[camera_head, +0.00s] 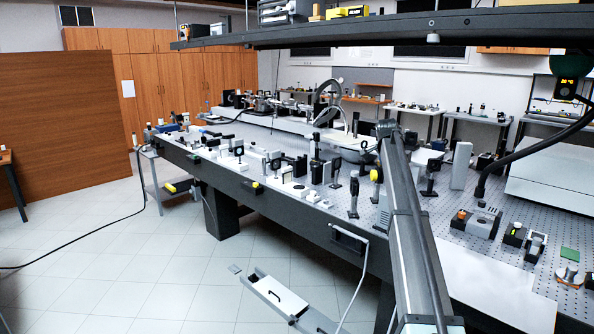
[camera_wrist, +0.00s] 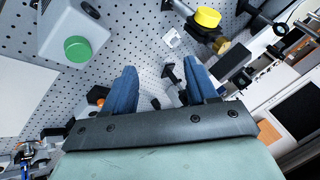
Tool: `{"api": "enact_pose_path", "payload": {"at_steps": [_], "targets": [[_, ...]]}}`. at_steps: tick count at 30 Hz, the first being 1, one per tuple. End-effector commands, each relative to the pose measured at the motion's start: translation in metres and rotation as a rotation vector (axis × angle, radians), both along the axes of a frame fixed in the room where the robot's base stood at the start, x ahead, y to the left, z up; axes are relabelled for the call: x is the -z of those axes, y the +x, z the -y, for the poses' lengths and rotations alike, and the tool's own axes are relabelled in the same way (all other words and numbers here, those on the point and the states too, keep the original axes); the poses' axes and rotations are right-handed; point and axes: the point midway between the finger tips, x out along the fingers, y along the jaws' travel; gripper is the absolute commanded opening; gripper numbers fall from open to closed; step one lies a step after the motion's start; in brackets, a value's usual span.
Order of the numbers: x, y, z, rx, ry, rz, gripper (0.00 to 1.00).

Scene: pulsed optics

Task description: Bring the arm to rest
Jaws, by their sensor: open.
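My gripper (camera_wrist: 160,74) shows in the wrist view with its two blue fingers spread apart. No object is held between them. The perforated optical table (camera_wrist: 130,40) lies beyond the fingers, with small optics parts visible through the gap. I cannot tell how far the fingers are from these parts. In the head view, the long optical table (camera_head: 470,240) runs from the lower right towards the back left. I cannot make out my gripper's fingers in the head view.
A white box with a green round face (camera_wrist: 78,48) and a yellow-capped part (camera_wrist: 207,17) stand near the fingers in the wrist view. An overhead shelf (camera_head: 400,28) crosses the top of the head view. Open tiled floor (camera_head: 100,250) lies at the left.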

Motion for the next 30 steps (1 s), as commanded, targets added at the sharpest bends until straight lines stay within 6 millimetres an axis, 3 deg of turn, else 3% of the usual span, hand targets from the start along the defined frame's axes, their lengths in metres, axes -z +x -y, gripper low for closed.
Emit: {"api": "enact_pose_path", "payload": {"at_steps": [1, 5, 8, 11, 12, 18, 26, 30], "targets": [[-0.005, 0.009, -0.035, -0.023, -0.004, 0.027, 0.57], [-0.013, 0.026, -0.113, -0.075, -0.006, 0.095, 0.57], [-0.008, 0.031, -0.174, -0.121, -0.007, 0.136, 0.57], [0.024, 0.026, -0.226, -0.178, -0.012, 0.144, 0.57], [0.045, 0.02, -0.239, -0.2, -0.017, 0.135, 0.57], [0.161, -0.017, -0.254, -0.293, -0.045, 0.026, 0.57], [0.289, -0.077, -0.245, -0.392, -0.07, -0.124, 0.57], [0.355, -0.118, -0.239, -0.448, -0.078, -0.209, 0.57]]}}
